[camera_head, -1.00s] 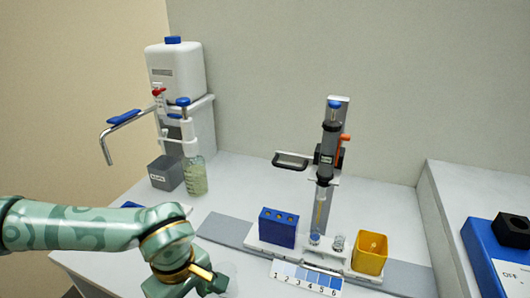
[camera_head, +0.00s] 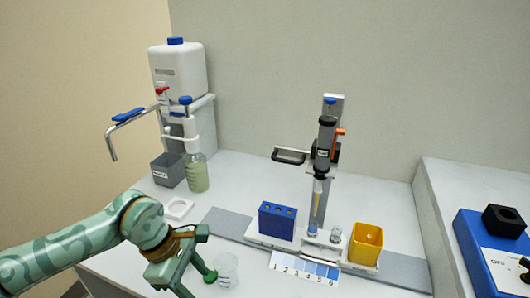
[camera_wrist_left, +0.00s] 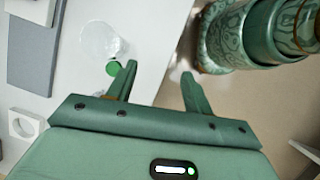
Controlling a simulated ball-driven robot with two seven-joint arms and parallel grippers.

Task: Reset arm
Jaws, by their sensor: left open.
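My left gripper (camera_wrist_left: 158,72) is open, with nothing between its two fingers. In the head view my left arm comes in from the lower left, and the hand is low over the bench's front edge. A clear cup (camera_head: 227,270) stands just right of the hand; it also shows in the wrist view (camera_wrist_left: 98,42), beyond the left finger. My right gripper is not in view.
A white ring holder (camera_head: 178,210) sits behind the arm. Farther back are a dispenser tank (camera_head: 178,68), a bottle (camera_head: 197,174) and a grey box (camera_head: 168,170). A blue rack (camera_head: 277,222), a pipette stand (camera_head: 327,150), a yellow bin (camera_head: 366,244) and a numbered strip (camera_head: 305,270) stand right.

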